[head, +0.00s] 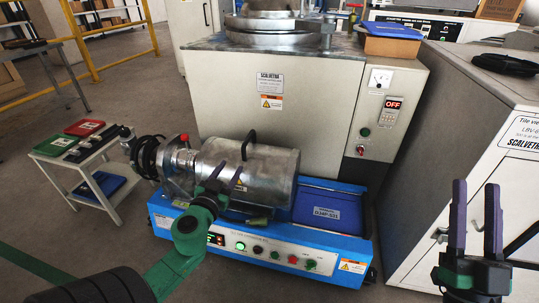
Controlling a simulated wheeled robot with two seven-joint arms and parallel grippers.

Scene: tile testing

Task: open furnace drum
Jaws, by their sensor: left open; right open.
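The furnace drum (278,172) is a shiny metal cylinder lying on its side on a blue machine base (165,222). It looks closed, and a black handle (248,143) stands up from its top. My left gripper (228,178) is in front of the drum's left part, below and left of the handle, with its fingers apart and nothing seen between them. I cannot tell whether it touches the drum. My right gripper (476,218) is at the lower right, away from the drum, with its two purple fingers upright, apart and empty.
Lit buttons line the base's front. A blue lid (327,212) lies right of the drum. A large beige machine (225,95) stands behind, and a grey cabinet (500,175) stands at right. A small cart (68,160) with trays stands at left.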

